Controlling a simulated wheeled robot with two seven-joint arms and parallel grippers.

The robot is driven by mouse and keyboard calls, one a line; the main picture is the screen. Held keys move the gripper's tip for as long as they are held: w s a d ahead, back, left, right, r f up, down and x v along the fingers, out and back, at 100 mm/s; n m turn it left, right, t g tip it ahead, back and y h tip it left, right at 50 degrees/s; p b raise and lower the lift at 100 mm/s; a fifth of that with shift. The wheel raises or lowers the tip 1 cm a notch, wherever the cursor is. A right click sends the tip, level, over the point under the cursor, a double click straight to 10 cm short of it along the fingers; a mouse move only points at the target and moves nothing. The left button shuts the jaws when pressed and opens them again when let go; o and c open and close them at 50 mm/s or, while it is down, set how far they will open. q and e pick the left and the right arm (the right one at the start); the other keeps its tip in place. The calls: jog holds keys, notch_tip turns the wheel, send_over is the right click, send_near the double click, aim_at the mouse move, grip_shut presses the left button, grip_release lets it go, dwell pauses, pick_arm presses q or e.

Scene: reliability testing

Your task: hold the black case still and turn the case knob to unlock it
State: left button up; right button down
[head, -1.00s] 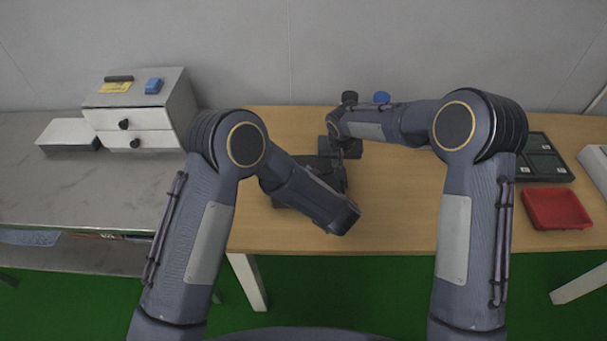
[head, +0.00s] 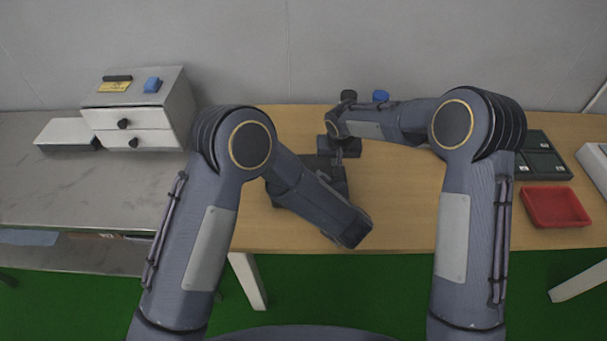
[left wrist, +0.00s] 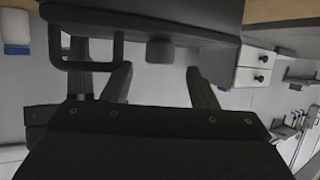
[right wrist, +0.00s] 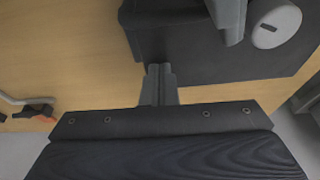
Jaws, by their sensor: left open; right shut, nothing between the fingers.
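The black case (head: 333,166) lies on the wooden table, partly hidden by my left forearm in the head view. The right wrist view shows the knob's pale round top with a dark slot (right wrist: 274,24). My right gripper (right wrist: 160,72) is shut and empty, close to the case beside a raised dark block (right wrist: 165,28).
A white drawer cabinet (head: 140,118) stands on the grey bench at left. A red tray (head: 556,207) and a dark compartmented tray (head: 541,158) lie at right. Small black and blue objects (head: 380,96) sit behind my right forearm.

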pick_arm(q)
jog(key=shift+v, duration=1.6)
jog(key=shift+a, duration=0.15)
